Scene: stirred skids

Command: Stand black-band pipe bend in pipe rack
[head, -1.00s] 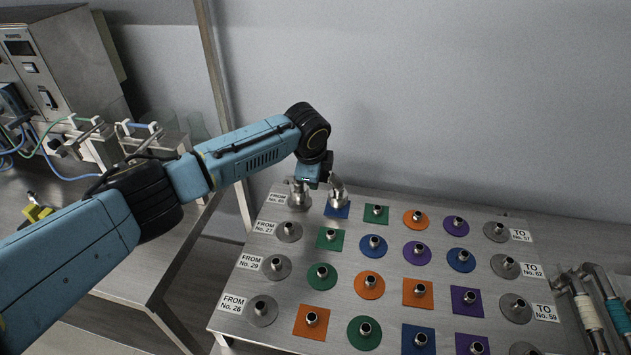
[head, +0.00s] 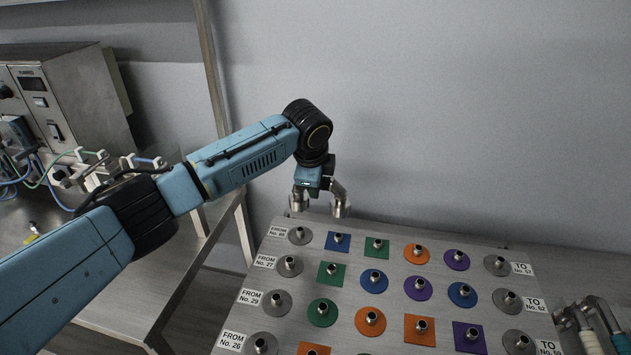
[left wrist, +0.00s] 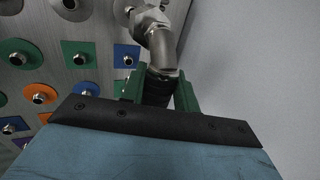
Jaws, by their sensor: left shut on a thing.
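The black-band pipe bend (head: 339,191) is a metal U-shaped pipe with a nut at each end. My left gripper (head: 316,185) is shut on it, above the far left corner of the board, both ends pointing down. In the left wrist view, the green fingers of my left gripper (left wrist: 160,92) close on the black band of the pipe bend (left wrist: 161,52). The pipe rack with banded pipe bends, at the lower right, is only partly in view (head: 557,322). My right gripper is not in view.
The metal board (head: 390,285) carries several pipe stubs on grey discs and coloured squares and circles, with FROM and TO labels. A grey wall stands behind it. A bench at the left holds a metal instrument box (head: 85,100) with cables and clamps (head: 75,170).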

